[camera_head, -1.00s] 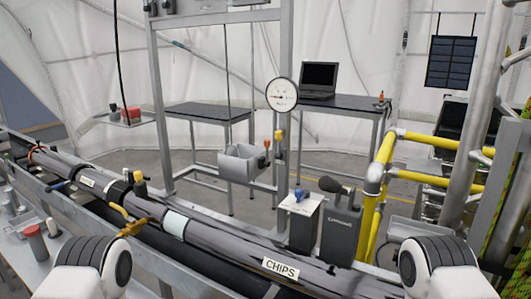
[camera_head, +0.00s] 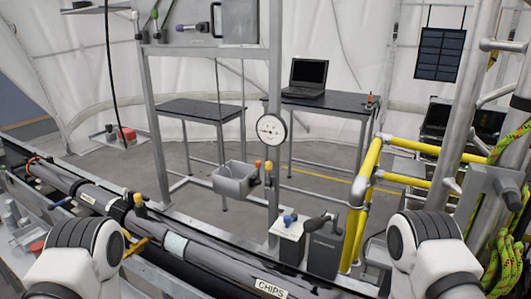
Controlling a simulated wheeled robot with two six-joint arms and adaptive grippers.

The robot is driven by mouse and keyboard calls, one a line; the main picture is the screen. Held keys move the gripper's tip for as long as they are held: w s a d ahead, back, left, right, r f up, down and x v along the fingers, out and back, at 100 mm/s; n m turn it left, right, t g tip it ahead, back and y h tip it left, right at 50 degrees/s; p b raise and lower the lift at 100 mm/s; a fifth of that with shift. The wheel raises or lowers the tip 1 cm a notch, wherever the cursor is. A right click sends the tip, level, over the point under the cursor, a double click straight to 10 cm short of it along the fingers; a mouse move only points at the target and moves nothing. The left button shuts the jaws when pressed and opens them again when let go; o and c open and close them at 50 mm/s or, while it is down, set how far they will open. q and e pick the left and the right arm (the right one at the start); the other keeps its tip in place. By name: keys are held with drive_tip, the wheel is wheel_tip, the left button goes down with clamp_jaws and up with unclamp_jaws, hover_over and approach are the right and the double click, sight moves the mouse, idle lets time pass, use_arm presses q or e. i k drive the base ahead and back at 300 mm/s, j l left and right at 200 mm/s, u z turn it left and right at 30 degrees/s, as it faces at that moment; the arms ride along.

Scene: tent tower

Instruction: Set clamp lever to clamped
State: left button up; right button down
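A yellow-orange lever (camera_head: 138,247) sits on the long grey pipe (camera_head: 208,262) at the lower left, partly hidden behind my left arm. It looks like a clamp lever, but its setting cannot be told. A yellow-topped knob (camera_head: 139,201) stands on the pipe just behind it. A dark box (camera_head: 324,252) with a black lever-like handle (camera_head: 318,222) on top stands right of the pipe's middle. Which of these is the clamp lever is not labelled clearly. My two white arms with black ribbed joints come in at the lower left and lower right. Neither gripper's fingers show.
A pipe label (camera_head: 270,289) reads CHIPS. A grey box (camera_head: 290,243) with a blue knob stands beside the dark box. A metal frame holds a round gauge (camera_head: 271,130) and a small bin (camera_head: 235,181). Yellow rails (camera_head: 366,187) stand on the right.

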sight(258, 164)
drive_tip(key=j+u, duration=0.15)
drive_tip(key=u, duration=0.2)
drive_tip(key=i+j+u, duration=0.1)
drive_tip(key=u, duration=0.3)
drive_tip(key=i+j+z, duration=0.15)
drive_tip(key=i, duration=0.25)
